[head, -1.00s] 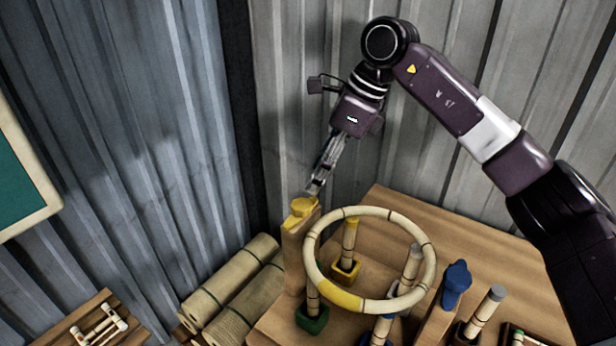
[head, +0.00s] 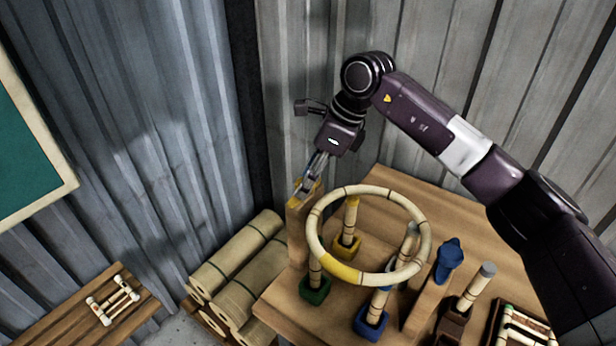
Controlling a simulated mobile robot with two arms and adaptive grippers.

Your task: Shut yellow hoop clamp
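The yellow hoop clamp (head: 294,200) sits on top of a wooden upright at the back left corner of the workbench. It is mostly hidden by my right gripper (head: 304,192), whose fingertips are at or just above it. I cannot tell whether they touch it, or whether the fingers are open or shut. The rattan hoop (head: 424,247), with a yellow band at its front left, lies over several short posts to the right of the clamp. My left gripper is not in view.
A blue clamp (head: 449,255) stands on another upright right of the hoop. Yellow (head: 346,247), green (head: 315,290) and blue (head: 371,322) post bases stand under the hoop. Bundled mats (head: 237,262) lie left of the workbench (head: 465,215). Corrugated walls are close behind.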

